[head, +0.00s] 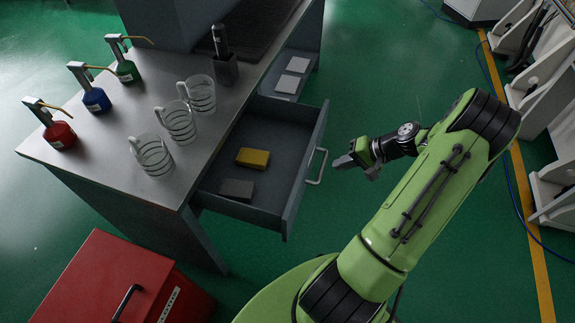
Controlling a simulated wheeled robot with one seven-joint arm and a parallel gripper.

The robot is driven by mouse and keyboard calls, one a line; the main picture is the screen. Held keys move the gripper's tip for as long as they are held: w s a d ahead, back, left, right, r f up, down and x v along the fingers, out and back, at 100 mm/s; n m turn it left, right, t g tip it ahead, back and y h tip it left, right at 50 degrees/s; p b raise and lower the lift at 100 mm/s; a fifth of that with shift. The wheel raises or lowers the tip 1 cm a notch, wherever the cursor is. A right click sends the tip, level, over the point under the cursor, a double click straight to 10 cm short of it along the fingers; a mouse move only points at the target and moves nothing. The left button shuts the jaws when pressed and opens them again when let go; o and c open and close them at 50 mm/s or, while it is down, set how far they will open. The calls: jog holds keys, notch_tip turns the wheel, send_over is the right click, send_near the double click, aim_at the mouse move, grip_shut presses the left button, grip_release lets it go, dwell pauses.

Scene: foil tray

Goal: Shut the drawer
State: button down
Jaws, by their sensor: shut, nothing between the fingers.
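The grey drawer (310,158) is pulled out of the metal workbench, on its right side. A metal bar handle (316,166) is on its front. Inside lie a yellow block (253,158) and a dark grey block (237,189). My gripper (340,163) is shut and empty, just to the right of the handle. It points left toward the drawer front. A small gap seems to show between the fingertips and the handle, but I cannot tell the depth exactly.
The workbench top (150,101) holds several dispenser bottles, ribbed glass mugs (176,122) and a dark holder (225,70). An open shelf with pale items (292,74) is beyond the drawer. A red cabinet (95,285) stands at the lower left.

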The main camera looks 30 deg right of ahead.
jog(key=f, duration=0.2)
jog(key=b, duration=0.3)
send_near(307, 175)
jog(key=shift+m+t, duration=0.3)
jog(key=shift+t, duration=0.1)
jog(key=x, duration=0.5)
jog(key=shift+s+a+f, duration=0.2)
jog(key=shift+a+f, duration=0.05)
jog(key=shift+a, duration=0.15)
